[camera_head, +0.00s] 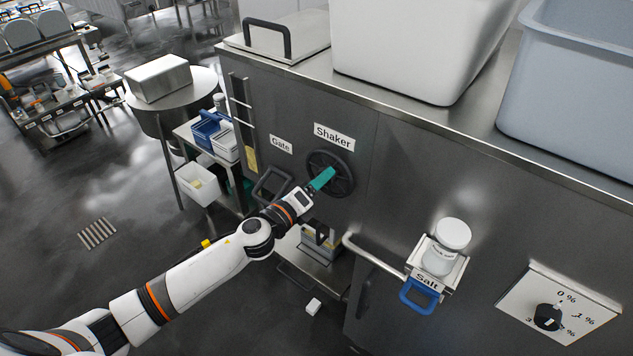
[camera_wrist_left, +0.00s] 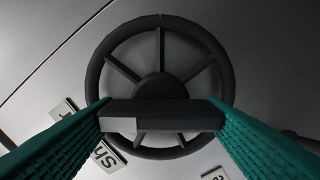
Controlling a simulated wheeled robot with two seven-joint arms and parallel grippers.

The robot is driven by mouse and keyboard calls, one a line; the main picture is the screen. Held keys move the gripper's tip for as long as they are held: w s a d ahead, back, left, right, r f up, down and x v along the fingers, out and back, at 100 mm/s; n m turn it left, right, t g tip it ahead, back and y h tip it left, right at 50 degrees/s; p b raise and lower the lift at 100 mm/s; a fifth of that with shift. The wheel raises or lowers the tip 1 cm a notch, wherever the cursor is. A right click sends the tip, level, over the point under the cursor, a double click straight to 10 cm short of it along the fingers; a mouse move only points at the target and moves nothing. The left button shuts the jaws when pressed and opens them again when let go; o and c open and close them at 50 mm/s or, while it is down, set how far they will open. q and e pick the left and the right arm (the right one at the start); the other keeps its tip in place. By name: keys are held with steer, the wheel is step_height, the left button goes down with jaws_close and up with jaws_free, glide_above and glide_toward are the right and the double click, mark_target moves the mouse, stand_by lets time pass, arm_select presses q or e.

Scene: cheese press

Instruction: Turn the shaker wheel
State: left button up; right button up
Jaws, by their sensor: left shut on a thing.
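The shaker wheel (camera_head: 341,173) is a dark spoked handwheel on the steel front panel, under the "Shaker" label (camera_head: 334,137). My left gripper (camera_head: 322,180), with green fingers, is at the wheel in the head view and hides part of it. In the left wrist view the wheel (camera_wrist_left: 158,28) fills the middle, and the two green fingers (camera_wrist_left: 162,118) stand on either side of a dark block-shaped handle (camera_wrist_left: 165,113) in front of the wheel's lower part. The left gripper is shut on this handle. My right gripper is not in view.
A "Gate" label (camera_head: 280,144) and a dark gate handle (camera_head: 271,186) are left of the wheel. A steel bar handle (camera_head: 372,257), a salt jar (camera_head: 444,248) and a dial (camera_head: 547,317) are to the right. Large tubs (camera_head: 420,45) stand on top.

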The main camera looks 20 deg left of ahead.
arm_select(q)
steer(key=shift+m, duration=0.6)
steer(key=o, duration=1)
steer(key=shift+b+v, duration=2.1)
steer(key=shift+v, duration=3.9)
